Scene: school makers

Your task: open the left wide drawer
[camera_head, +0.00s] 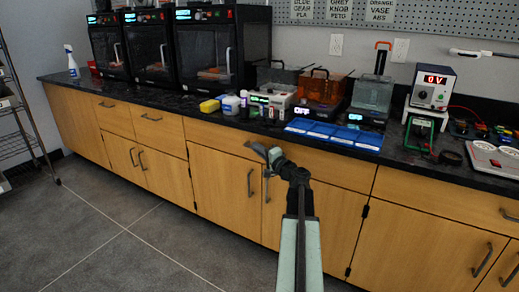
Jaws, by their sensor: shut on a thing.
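The left wide drawer (335,170) is a wooden front just under the black countertop, in the middle of the view, above two cabinet doors. It looks flush with the cabinet face. My gripper (260,151) is at the left part of this drawer front, where its handle is. The gripper is shut on the handle. The fingers and wrist hide most of the handle, and my arm covers part of the drawer front.
Cabinet doors (222,190) with dark handles lie below. Another wide drawer (465,202) is at the right. The countertop (180,101) holds 3D printers (220,55), a blue tray (335,134), bottles and a power supply (431,90). The grey floor (120,240) in front is clear.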

